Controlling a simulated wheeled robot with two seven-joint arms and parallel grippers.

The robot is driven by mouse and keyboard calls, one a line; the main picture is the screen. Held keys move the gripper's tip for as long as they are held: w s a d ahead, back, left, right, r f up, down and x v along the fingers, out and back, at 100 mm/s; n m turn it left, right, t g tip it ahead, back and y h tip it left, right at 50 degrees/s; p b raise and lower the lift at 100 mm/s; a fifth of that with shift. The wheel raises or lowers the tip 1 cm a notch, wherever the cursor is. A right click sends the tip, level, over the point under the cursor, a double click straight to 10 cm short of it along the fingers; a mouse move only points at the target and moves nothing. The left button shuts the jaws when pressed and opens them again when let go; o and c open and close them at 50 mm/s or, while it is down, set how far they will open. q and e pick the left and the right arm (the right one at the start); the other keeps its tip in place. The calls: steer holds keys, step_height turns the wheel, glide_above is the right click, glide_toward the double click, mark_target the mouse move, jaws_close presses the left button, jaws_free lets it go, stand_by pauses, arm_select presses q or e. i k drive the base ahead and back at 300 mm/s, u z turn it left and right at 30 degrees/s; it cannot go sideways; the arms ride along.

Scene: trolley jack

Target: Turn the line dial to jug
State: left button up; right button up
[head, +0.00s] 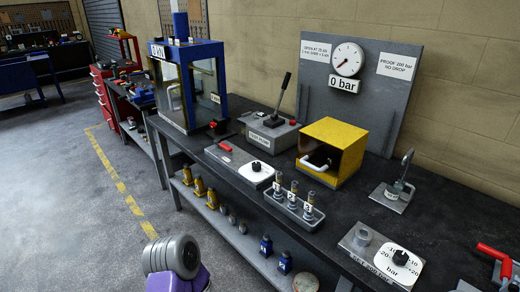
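A white dial plate with a black knob (256,167) sits on a grey base near the middle of the bench, in front of the grey hand-pump block. Its markings are too small to read, so I cannot tell its setting. A second white dial with a black knob (400,257) sits at the front right, marked in bar with plus and minus numbers. I cannot read a line or jug label on either dial. Neither of my grippers is in view.
The grey pump block (270,135) has an upright black lever (283,93). A red handle (225,147) lies left of the middle dial. A rack of fittings (300,210) and a yellow box (333,140) stand nearby. The gauge (347,59) reads 0 bar.

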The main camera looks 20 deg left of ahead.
mark_target(256, 166)
steer(key=z, duration=0.25)
steer(key=k, duration=0.35)
steer(key=u, duration=1.25)
steer(key=i, duration=0.85)
